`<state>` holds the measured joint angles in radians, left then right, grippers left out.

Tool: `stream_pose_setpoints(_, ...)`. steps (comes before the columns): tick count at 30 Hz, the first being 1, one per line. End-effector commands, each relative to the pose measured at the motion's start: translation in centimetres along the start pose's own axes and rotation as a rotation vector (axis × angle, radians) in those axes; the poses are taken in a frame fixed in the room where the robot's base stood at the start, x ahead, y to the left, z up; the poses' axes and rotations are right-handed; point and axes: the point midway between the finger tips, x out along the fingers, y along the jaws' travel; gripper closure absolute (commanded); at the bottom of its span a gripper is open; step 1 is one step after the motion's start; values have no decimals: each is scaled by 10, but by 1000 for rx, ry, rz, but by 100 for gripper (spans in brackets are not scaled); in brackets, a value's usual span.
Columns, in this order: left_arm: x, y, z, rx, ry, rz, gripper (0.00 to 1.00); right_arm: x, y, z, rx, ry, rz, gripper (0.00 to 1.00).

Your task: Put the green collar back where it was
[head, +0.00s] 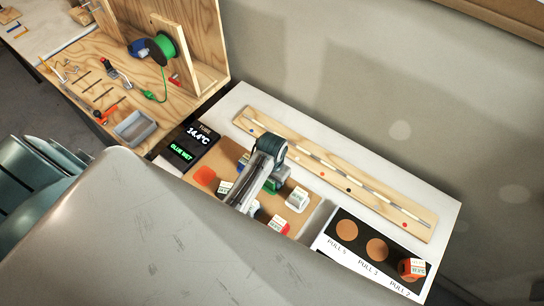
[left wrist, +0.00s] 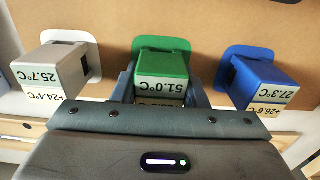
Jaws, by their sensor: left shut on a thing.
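The green collar (left wrist: 162,66) is a block with a "51.0°C" label, between the dark fingers of my left gripper (left wrist: 160,98) in the left wrist view. The gripper is shut on it. A green plate shows behind the collar against the brown board; I cannot tell whether the collar touches it. In the head view my left gripper (head: 268,148) is over the brown board (head: 228,156), with a bit of green (head: 272,185) beside it. My right gripper is not in view.
In the left wrist view a white collar (left wrist: 58,68) is left of the green one and a blue collar (left wrist: 258,80) right. A black panel (head: 362,236) with round orange spots and an orange-and-white block (head: 412,268) is at right. A wooden strip (head: 340,178) lies behind.

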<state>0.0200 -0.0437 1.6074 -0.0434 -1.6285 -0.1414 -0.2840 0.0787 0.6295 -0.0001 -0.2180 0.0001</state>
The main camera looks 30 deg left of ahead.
Motion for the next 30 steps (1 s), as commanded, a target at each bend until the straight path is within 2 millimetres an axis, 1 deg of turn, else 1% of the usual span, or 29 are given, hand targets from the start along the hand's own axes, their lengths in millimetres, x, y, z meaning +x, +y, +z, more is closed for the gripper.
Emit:
stream_pose_setpoints(4,0,0,0,0,1,0,83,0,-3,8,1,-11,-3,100)
stream_pose_setpoints(9,3,0,0,0,1,-1,83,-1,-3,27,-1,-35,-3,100)
stream_pose_setpoints(10,3,0,0,0,2,-1,57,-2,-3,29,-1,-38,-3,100)
stream_pose_setpoints(12,2,0,0,0,2,-1,43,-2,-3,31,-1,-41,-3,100)
stream_pose_setpoints(13,2,0,0,0,2,-1,39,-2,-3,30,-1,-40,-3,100)
stream_pose_setpoints(20,2,0,0,0,1,-1,39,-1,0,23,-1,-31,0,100)
stream_pose_setpoints(24,-2,0,-1,0,2,-1,39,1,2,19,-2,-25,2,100)
stream_pose_setpoints(26,-8,0,-1,0,5,-1,39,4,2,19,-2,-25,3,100)
stream_pose_setpoints(29,-23,0,-1,-1,6,-1,39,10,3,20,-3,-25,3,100)
stream_pose_setpoints(30,-32,0,-2,-1,7,-1,39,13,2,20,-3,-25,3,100)
